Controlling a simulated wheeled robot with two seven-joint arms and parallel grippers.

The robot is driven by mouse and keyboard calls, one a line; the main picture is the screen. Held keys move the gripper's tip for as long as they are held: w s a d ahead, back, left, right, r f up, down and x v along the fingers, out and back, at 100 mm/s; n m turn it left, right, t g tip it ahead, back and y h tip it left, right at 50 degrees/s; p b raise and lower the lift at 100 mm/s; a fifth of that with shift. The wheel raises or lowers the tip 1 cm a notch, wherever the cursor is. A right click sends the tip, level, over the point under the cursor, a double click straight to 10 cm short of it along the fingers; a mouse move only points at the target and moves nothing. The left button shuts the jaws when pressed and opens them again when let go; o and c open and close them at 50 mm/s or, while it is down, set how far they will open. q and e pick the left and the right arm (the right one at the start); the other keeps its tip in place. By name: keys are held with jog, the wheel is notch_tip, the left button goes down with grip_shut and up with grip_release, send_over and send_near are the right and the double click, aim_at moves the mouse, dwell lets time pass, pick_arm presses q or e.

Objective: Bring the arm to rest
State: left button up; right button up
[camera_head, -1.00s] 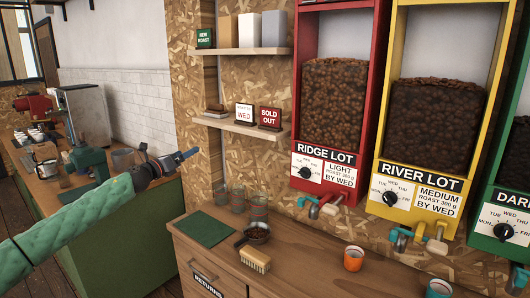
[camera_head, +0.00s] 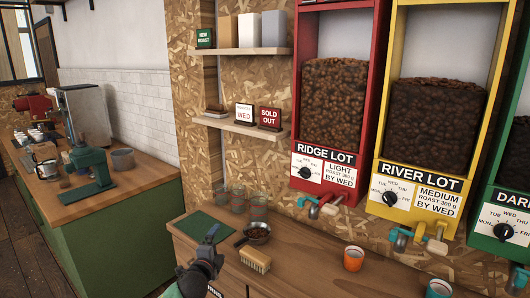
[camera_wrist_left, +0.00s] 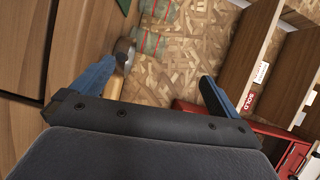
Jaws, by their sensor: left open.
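My right gripper is in neither view.
Glass jars (camera_head: 238,200) stand at the back of the counter. An orange cup (camera_head: 353,258) stands to the right. The red dispenser (camera_head: 330,160) and yellow dispenser (camera_head: 425,180) hang on the wall. A green side counter (camera_head: 110,205) holds a coffee machine (camera_head: 84,118).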

pick_arm(q)
jog(key=s+a+f+n+g+y, duration=0.15)
jog(key=s+f+n+g, duration=0.4)
jog(key=s, duration=0.75)
jog(key=s+a+f+n+g+y, duration=0.1)
jog(key=s+f+n+g+y, duration=0.1)
jog(key=s+f+n, duration=0.65)
jog(key=s+a+f+n+g, duration=0.2)
jog(key=s+f+g, duration=0.1)
jog(key=s, duration=1.1)
jog(key=s+a+f+n+g, duration=0.1)
jog(key=s+f+g, duration=0.15)
jog(key=s, duration=1.05)
jog(key=s+d+f+g, duration=0.1)
jog(key=s+f, duration=0.1)
jog(key=f, duration=1.8)
jog(key=s+d+f+g, duration=0.1)
jog(key=s+d+f, duration=0.1)
jog(key=f, duration=1.7)
jog(key=shift+s+f, duration=0.4)
jog(key=shift+s, duration=0.1)
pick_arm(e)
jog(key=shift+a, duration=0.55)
pick_arm(q)
jog(key=shift+d+h, duration=0.1)
jog(key=shift+h, duration=0.15)
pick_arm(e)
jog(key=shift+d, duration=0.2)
